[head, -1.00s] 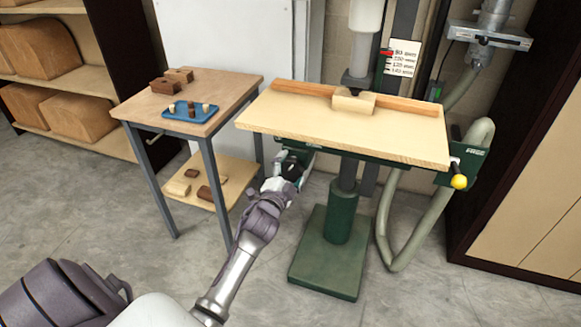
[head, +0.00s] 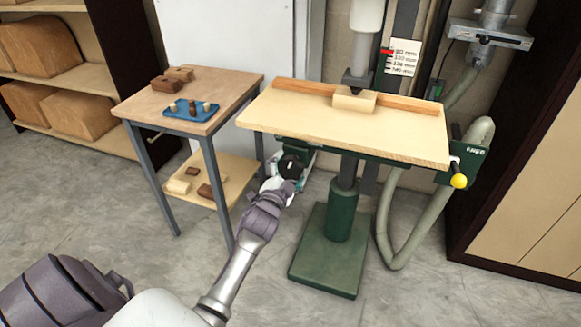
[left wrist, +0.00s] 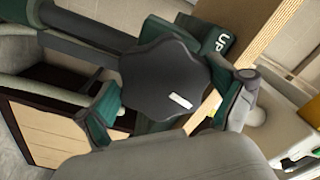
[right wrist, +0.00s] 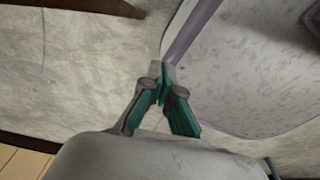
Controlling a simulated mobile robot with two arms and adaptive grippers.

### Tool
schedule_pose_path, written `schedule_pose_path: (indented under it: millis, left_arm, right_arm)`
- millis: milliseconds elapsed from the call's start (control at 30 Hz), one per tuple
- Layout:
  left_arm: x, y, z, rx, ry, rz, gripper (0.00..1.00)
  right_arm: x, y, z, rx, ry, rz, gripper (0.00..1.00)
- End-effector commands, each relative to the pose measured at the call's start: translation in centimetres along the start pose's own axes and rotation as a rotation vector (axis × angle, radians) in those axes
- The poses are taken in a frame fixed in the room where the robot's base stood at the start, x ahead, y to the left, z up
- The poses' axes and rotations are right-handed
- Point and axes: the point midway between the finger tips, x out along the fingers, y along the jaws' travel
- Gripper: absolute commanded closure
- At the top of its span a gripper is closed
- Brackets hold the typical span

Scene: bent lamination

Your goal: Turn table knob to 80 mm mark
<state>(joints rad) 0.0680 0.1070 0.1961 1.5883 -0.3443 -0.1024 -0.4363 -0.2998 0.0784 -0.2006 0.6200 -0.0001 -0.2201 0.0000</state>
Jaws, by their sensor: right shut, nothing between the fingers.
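The knob (left wrist: 165,80) is black and lobed, with a white mark, under the table's left side; it also shows in the head view (head: 290,167). My left gripper (left wrist: 165,108) has its teal fingers on either side of it; whether they press on it is unclear. The machine table (head: 340,130) is a pale board on a green column. The scale (head: 403,56) behind it carries mm marks, with a red pointer (head: 386,51) near its upper end; the exact reading is too small to tell. My right gripper (right wrist: 162,88) is shut and empty, above the floor, outside the head view.
A small side table (head: 225,92) with a blue tray (head: 190,111) and wooden blocks stands close left of my left gripper. A yellow-ended handle (head: 459,181) sticks out at the table's right. A hose (head: 390,235) hangs behind. The front floor is open.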

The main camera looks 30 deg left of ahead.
Motion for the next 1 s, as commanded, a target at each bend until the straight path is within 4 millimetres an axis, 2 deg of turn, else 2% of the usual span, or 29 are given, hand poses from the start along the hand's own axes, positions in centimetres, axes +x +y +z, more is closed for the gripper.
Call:
schedule_pose_path:
  millis: [33, 267, 367, 467, 800, 1000]
  left_arm:
    - [-0.4, 1.5, 0.7, -0.004, -0.017, 0.026, 0.00]
    - [-0.6, 1.5, 0.7, -0.003, -0.016, 0.027, 0.00]
    - [-1.3, 1.5, 0.7, -0.003, -0.016, 0.027, 0.00]
    - [-2.8, 1.5, 0.7, -0.004, -0.016, 0.027, 0.00]
    - [-9.7, 0.5, 0.5, -0.004, -0.010, 0.012, 0.00]
    - [-11.8, 0.3, 0.4, -0.004, -0.006, 0.006, 0.00]
  right_arm:
    - [0.1, 0.0, 0.1, 0.000, 0.000, 0.000, 1.00]
    - [0.1, 0.4, 0.1, -0.001, -0.001, 0.005, 1.00]
    - [0.1, 0.3, 0.1, -0.001, -0.001, 0.004, 1.00]
    - [0.1, 0.3, 0.1, -0.001, -0.001, 0.003, 1.00]
    - [0.0, 0.2, 0.1, 0.000, -0.001, 0.002, 1.00]
    - [0.0, 0.1, 0.0, 0.000, 0.000, 0.002, 1.00]
